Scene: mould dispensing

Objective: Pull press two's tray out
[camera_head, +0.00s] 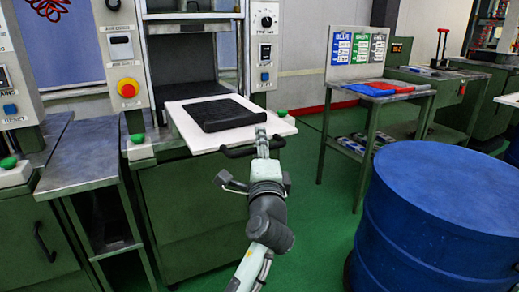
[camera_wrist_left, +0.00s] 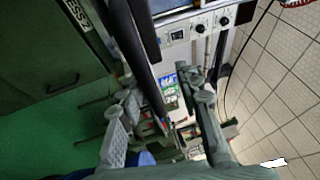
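Press two's tray is a white plate (camera_head: 184,126) standing out from the open front of the press (camera_head: 183,58). A black slab (camera_head: 222,113) lies on it. A dark bar handle (camera_head: 238,152) runs along the tray's front edge. My left gripper (camera_head: 262,137) is at this handle, right of its middle. In the left wrist view, the fingers of my left gripper (camera_wrist_left: 160,108) stand apart with a dark bar (camera_wrist_left: 146,70) between them; I see no clear grip on it. My right gripper is in neither view.
A blue drum (camera_head: 440,215) stands close at the right. Another press cabinet (camera_head: 35,240) is at the left. Green floor (camera_head: 315,215) is open between the press and drum.

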